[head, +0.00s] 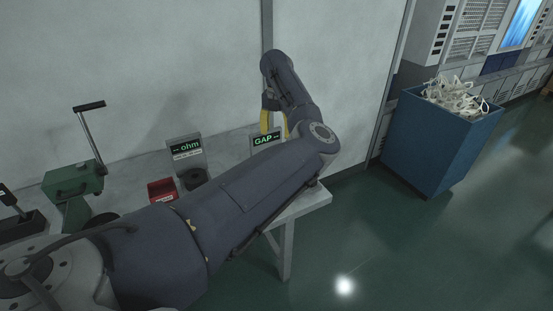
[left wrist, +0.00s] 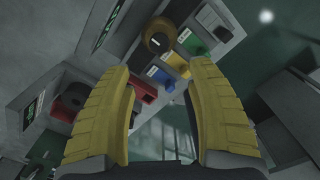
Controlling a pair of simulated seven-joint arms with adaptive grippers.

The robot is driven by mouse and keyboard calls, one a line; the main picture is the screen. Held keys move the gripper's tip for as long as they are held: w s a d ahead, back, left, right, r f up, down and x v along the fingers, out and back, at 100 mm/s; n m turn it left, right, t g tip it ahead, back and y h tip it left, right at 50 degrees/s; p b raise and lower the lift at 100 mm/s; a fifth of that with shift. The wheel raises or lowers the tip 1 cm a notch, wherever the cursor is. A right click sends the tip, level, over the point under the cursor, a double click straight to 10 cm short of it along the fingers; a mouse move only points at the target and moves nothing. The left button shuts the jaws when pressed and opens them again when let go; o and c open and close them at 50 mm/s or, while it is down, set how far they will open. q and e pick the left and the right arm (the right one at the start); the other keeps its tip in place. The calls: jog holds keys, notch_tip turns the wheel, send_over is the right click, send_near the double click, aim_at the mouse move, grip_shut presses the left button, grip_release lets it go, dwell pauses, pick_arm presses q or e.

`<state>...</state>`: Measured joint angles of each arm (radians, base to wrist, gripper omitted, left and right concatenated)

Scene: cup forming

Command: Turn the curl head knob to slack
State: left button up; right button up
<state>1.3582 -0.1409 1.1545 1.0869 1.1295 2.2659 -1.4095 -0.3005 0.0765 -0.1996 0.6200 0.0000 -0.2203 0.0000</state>
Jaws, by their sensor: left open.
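My left gripper (head: 275,126) hangs at the far end of my left arm in the head view, beside a small "GAP" display (head: 265,140). In the left wrist view its two yellow fingers (left wrist: 160,68) are wide apart with nothing between the pads. A round brownish knob (left wrist: 158,37) lies beyond the fingertips, apart from them. Blue (left wrist: 194,46), green (left wrist: 222,33), yellow (left wrist: 177,59) and red (left wrist: 171,80) patches lie near it, some with small labels. I cannot read which knob or position is "curl head" or "slack". My right gripper is not in view.
An "ohm" display (head: 186,147), a red box (head: 162,190) and a green lever machine (head: 73,188) stand on the bench, left of my arm. A blue bin (head: 430,145) of pale scraps stands on the floor at right. The wall is close behind the bench.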

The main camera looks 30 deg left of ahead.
pick_arm(q)
notch_tip(320, 180, down, 13)
jog(key=shift+r, duration=0.2)
dwell(0.3)
jog(key=shift+c, duration=0.5)
grip_shut()
